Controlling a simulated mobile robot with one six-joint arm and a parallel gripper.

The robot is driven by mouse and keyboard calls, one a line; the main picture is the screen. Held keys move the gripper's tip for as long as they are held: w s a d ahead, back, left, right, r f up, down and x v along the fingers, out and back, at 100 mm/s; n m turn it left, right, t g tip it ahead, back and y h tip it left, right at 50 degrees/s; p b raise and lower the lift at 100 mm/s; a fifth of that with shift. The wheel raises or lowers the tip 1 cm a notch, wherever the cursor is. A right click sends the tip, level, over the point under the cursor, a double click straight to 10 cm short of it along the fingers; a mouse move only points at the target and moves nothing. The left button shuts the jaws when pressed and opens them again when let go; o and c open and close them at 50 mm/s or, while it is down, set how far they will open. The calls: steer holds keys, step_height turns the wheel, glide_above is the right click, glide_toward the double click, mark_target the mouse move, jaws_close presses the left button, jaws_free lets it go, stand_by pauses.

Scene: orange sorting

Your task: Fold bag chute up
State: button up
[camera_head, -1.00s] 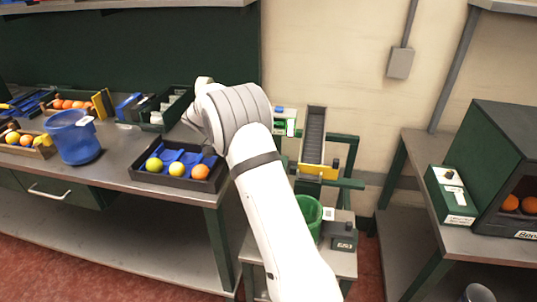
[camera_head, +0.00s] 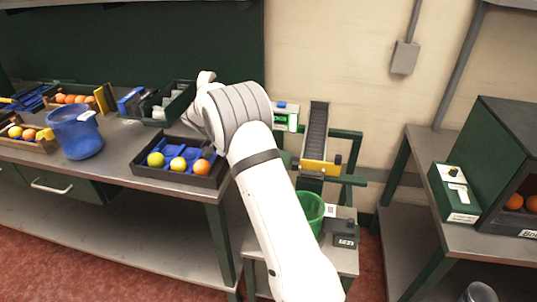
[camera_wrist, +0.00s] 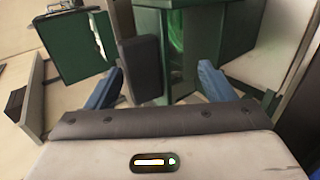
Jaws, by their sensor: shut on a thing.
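In the wrist view my gripper (camera_wrist: 158,85) shows two blue fingers set apart, with a dark grey slab (camera_wrist: 142,68) between them, close to the left finger. I take this slab as the thing held; whether it belongs to the bag chute I cannot tell. A green box-like structure (camera_wrist: 190,22) stands just beyond the fingers. In the head view my white arm hides my gripper. A steep dark ramp with a yellow lower end (camera_head: 316,167) stands right of my arm, above a green bucket (camera_head: 311,207); I cannot tell if it is the chute.
A dark tray (camera_head: 150,172) with several fruits and a blue bucket (camera_head: 75,132) are on the left bench. A green machine (camera_head: 515,140) stands on the right bench (camera_head: 487,232). Red floor shows between the benches.

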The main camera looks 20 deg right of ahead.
steer(key=v, duration=0.8)
steer(key=shift+s, duration=0.1)
steer(key=s+d+r+n+t+y, duration=0.1)
steer(key=s+r+n+t+y, duration=0.15)
steer(key=s, duration=0.55)
steer(key=s+d+r+n+t+y, duration=0.1)
steer(key=s+d+r+n+y, duration=0.2)
steer(key=s, duration=0.5)
steer(key=s+a+f+t+y, duration=0.1)
steer(key=s+t+y, duration=0.1)
steer(key=s, duration=0.6)
steer(key=s+a+f+t+y, duration=0.1)
steer(key=s+a+f+t, duration=0.1)
steer(key=s, duration=0.7)
steer(key=shift+n+t+y, duration=0.35)
steer(key=shift+n+t, duration=0.1)
steer(key=shift+c, duration=0.5)
